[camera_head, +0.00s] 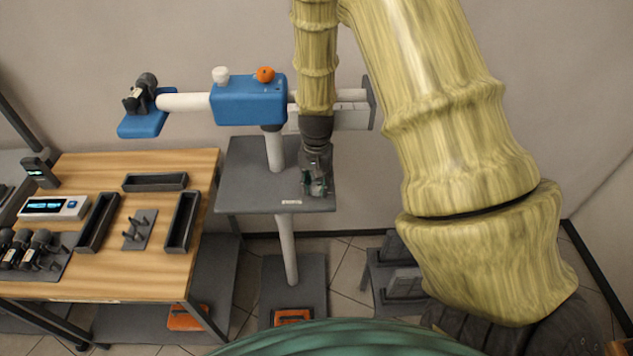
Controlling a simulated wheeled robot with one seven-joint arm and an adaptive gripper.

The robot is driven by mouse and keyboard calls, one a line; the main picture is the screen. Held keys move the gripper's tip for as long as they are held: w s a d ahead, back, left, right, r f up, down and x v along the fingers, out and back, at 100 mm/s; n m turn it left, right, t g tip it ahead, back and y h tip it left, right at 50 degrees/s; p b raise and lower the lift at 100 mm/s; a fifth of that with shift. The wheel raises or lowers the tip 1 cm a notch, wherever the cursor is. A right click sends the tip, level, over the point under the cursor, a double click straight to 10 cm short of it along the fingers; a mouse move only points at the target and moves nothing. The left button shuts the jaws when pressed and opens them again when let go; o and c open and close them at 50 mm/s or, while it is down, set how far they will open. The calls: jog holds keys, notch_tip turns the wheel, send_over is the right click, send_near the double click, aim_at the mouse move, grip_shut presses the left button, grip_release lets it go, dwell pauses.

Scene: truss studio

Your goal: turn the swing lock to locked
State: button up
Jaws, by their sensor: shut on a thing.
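A blue housing (248,98) sits on top of a white post at the back. A white knob (221,75) and an orange knob (265,74) stand on its top. I cannot tell which part is the swing lock. My gripper (316,189) points down, in front of the housing and to its right, and appears over the grey shelf (245,190). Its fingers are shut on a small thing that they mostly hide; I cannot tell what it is. How high the fingers are above the shelf is also unclear.
A white tube (185,102) runs left from the housing to a blue plate (143,125) carrying a dark device (141,93). A wooden table (150,262) at left holds black trays, a peg block, a display box and several dark devices. A low grey stand (392,284) is at right.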

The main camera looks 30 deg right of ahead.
aim_at(317, 186)
jog(key=shift+w+m+p, duration=0.1)
jog(key=shift+m+p, duration=0.25)
jog(key=shift+m, duration=1.55)
jog(key=o, duration=1)
notch_tip(317, 186, up, 12)
